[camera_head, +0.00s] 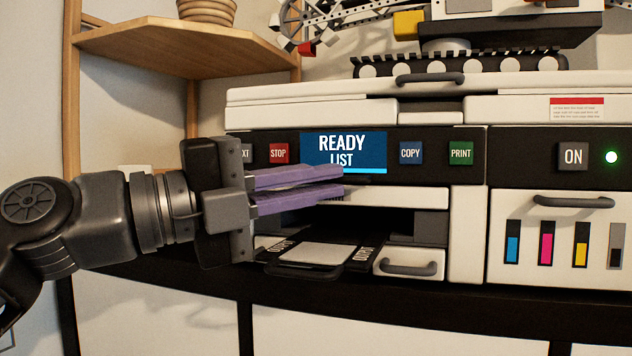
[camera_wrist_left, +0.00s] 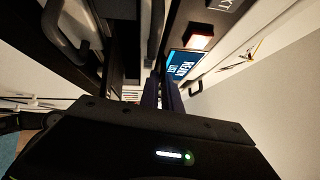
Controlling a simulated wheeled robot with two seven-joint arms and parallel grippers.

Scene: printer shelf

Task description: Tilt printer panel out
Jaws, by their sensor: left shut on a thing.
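The printer panel (camera_head: 435,168) is a black front strip on the white printer. It carries a blue screen (camera_head: 344,151) reading READY LIST and a row of buttons. My left gripper (camera_head: 342,181) comes in from the left with its purple fingers shut on the panel's lower edge, just below the screen. The fingertips hide the exact spot they grip. In the left wrist view the fingers (camera_wrist_left: 162,92) reach up beside the tilted screen (camera_wrist_left: 183,65). The panel looks about flush with the printer front. My right gripper is not in view.
Below the panel, an open slot holds a paper tray (camera_head: 310,254) and a small drawer (camera_head: 409,264) with a handle. An ink cover (camera_head: 560,235) with a handle is at the right. A wooden shelf (camera_head: 165,45) stands at the upper left. A toy-like rover sits on top.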

